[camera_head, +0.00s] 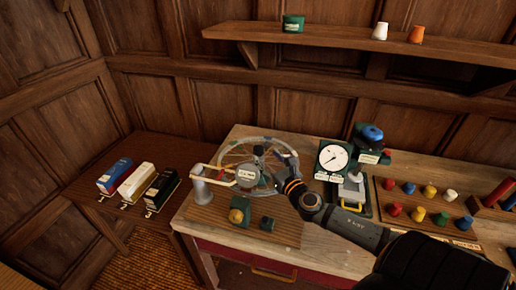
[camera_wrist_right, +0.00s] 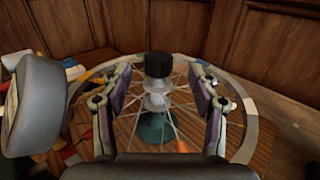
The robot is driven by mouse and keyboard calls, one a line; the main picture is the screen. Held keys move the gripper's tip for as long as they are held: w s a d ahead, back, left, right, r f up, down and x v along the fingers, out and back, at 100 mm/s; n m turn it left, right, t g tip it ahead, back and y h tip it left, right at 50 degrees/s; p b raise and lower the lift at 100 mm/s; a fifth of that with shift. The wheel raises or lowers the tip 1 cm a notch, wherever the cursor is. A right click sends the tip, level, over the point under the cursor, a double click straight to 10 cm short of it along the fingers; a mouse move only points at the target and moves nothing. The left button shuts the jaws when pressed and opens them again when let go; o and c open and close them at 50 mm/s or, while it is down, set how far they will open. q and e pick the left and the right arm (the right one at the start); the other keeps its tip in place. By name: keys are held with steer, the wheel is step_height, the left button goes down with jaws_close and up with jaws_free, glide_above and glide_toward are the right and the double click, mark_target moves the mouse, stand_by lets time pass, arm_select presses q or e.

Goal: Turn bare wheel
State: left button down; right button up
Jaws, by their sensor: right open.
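The bare wheel (camera_head: 232,150), a pale rim with thin spokes, lies flat above a wooden board on the bench. In the right wrist view its rim (camera_wrist_right: 252,115) curves around the hub (camera_wrist_right: 156,98), which is topped by a black cap (camera_wrist_right: 158,65). My right gripper (camera_head: 262,163) is over the wheel's middle and hides part of it. In the right wrist view its open fingers (camera_wrist_right: 160,85) are on either side of the hub, with gaps visible on both sides. My left gripper is not in view.
A white dial (camera_head: 333,157) stands to the right, beside a peg board (camera_head: 425,227). Three boxes (camera_head: 137,181) sit on the left table.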

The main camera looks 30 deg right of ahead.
mark_target(259, 148)
steer(key=w, duration=0.1)
steer(key=w+p, duration=0.1)
steer(key=w, duration=0.1)
steer(key=w+p, duration=0.1)
steer(key=w, duration=0.1)
steer(key=shift+d+r, duration=0.15)
steer(key=shift+r, duration=0.2)
steer(key=shift+w, duration=0.35)
steer(key=shift+w+f+p, duration=0.15)
steer(key=shift+w+p, duration=0.1)
steer(key=shift+p, duration=0.05)
steer(key=shift+w+f, duration=0.1)
steer(key=shift+w, duration=0.05)
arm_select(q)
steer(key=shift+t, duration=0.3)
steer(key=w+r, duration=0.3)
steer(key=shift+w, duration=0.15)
arm_select(e)
jaws_close()
